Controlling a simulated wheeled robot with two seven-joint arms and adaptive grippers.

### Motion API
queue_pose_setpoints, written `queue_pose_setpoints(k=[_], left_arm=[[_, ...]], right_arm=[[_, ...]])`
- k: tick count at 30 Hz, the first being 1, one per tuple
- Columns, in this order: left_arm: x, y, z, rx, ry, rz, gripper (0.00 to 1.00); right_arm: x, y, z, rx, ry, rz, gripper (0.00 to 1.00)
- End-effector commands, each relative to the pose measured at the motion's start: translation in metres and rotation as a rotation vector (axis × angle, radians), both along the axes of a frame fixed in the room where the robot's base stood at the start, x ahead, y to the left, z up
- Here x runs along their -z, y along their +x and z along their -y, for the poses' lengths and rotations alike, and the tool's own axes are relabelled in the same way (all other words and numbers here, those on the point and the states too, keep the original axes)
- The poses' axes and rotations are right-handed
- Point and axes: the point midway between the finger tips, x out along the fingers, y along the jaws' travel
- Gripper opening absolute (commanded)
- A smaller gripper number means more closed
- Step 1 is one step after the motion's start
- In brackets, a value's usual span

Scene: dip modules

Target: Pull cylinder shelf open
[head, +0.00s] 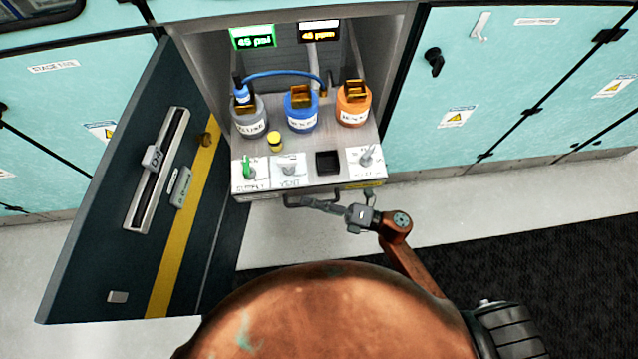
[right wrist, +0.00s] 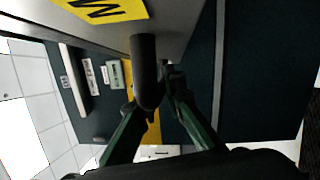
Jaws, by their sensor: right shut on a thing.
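The cylinder shelf (head: 325,134) is a grey platform in an open cabinet, and its front part sticks out past the opening. It carries a grey cylinder (head: 250,122), a blue cylinder (head: 301,116) and an orange cylinder (head: 353,106). A dark bar handle (head: 292,201) runs below its front edge. In the right wrist view, the handle (right wrist: 147,65) comes down between the green-sided fingers of the gripper (right wrist: 153,100). My left gripper is out of view.
The dark cabinet door (head: 130,220) stands wide open at the left. Closed teal cabinets (head: 510,70) are at the right. A blue hose (head: 280,74) joins the cylinder tops. The floor (head: 460,200) before the shelf is clear, with a dark mat (head: 540,230) nearer.

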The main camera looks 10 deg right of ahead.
Motion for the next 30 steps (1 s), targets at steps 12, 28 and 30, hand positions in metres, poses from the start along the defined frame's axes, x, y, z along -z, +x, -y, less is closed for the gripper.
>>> queue_pose_setpoints(k=[12, 28, 30], left_arm=[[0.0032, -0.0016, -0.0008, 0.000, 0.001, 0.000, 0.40], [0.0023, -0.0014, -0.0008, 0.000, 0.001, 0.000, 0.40], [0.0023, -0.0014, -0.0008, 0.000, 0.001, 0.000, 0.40]], right_arm=[[0.0039, -0.0033, -0.0003, 0.001, -0.006, -0.004, 0.13], [0.0013, -0.0041, -0.0001, -0.004, -0.002, 0.000, 0.27], [0.0019, -0.0063, 0.0053, -0.003, -0.002, -0.002, 0.27]])
